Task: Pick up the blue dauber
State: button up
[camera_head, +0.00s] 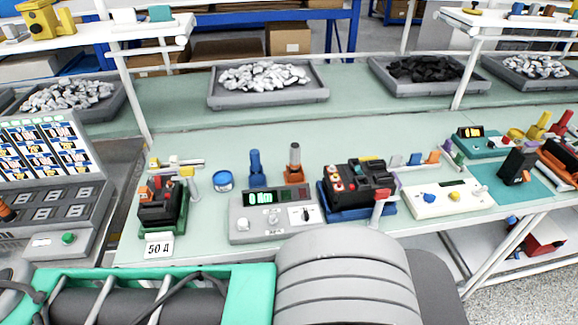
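A blue upright tool (256,168), which looks like the blue dauber, stands on the green bench behind a grey meter box. It has a narrower top and a wider blue base. To its right stands a similar orange one with a grey-brown top (294,164). My gripper cannot be made out in this view. Large grey and teal parts, apparently of my own body, fill the bottom and stay apart from the blue tool.
The grey meter box (274,217) with a green display stands in front. A breaker fixture (162,205) is at left, a black device on a blue base (357,187) at right. Grey trays (268,101) line the back. The bench behind the blue tool is clear.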

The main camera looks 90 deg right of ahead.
aim_at(255, 160)
jog(key=z, duration=4.25)
jog(key=k, duration=0.7)
jog(key=u, duration=1.15)
jog(key=i, duration=0.5)
